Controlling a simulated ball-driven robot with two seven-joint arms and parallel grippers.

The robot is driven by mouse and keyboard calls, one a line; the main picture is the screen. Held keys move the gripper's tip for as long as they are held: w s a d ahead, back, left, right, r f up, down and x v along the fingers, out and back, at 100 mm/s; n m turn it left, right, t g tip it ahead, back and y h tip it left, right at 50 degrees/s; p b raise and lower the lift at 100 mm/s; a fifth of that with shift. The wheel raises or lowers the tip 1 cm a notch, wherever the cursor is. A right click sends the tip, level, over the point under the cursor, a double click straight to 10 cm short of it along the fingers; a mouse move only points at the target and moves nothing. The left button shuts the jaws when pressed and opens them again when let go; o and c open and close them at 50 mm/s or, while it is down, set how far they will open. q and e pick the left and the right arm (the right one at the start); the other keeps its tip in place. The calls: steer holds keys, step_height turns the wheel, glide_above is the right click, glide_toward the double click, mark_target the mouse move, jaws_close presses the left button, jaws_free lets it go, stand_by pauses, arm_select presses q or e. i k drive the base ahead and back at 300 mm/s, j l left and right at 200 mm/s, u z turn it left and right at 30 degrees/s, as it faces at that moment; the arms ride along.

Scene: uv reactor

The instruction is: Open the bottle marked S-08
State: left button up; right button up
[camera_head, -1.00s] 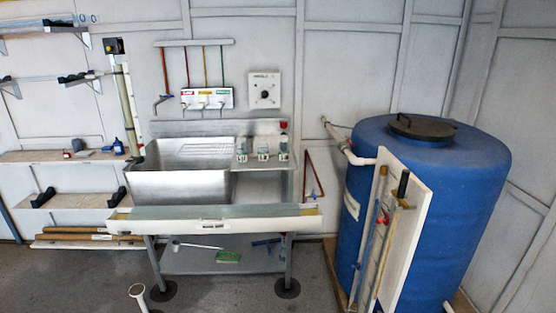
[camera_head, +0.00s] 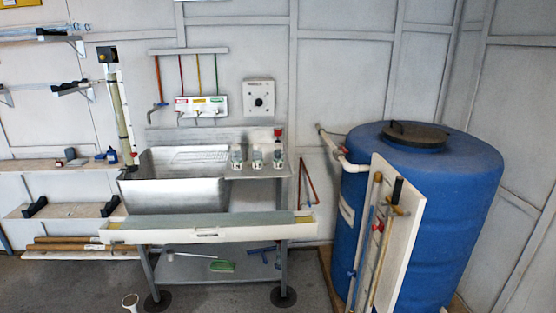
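Three small clear bottles stand upright in a row on the right-hand ledge of the steel sink unit (camera_head: 178,194): a left bottle (camera_head: 236,160), a middle bottle (camera_head: 257,162) and a right bottle (camera_head: 278,158). Each has a pale label too small to read, so I cannot tell which is S-08. A red top shows at the right bottle; whether it belongs to that bottle or to something behind it is unclear. The tops of the other two are hard to make out. Neither of my grippers is in view.
A large blue tank (camera_head: 440,215) with a black lid (camera_head: 415,135) stands at right, with a white board (camera_head: 398,240) of pipes before it. A long white trough (camera_head: 208,235) crosses the sink unit's front. Shelves (camera_head: 65,165) line the left wall. Grey floor (camera_head: 60,285) is open at left.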

mark_target(277, 154)
steer(key=i+j+z, duration=0.1)
steer(key=i, duration=0.4)
steer(key=i+j+z, duration=0.15)
steer(key=i, duration=0.3)
steer(key=i+j+z, duration=0.1)
steer(key=i+j, duration=0.25)
steer(key=i, duration=0.15)
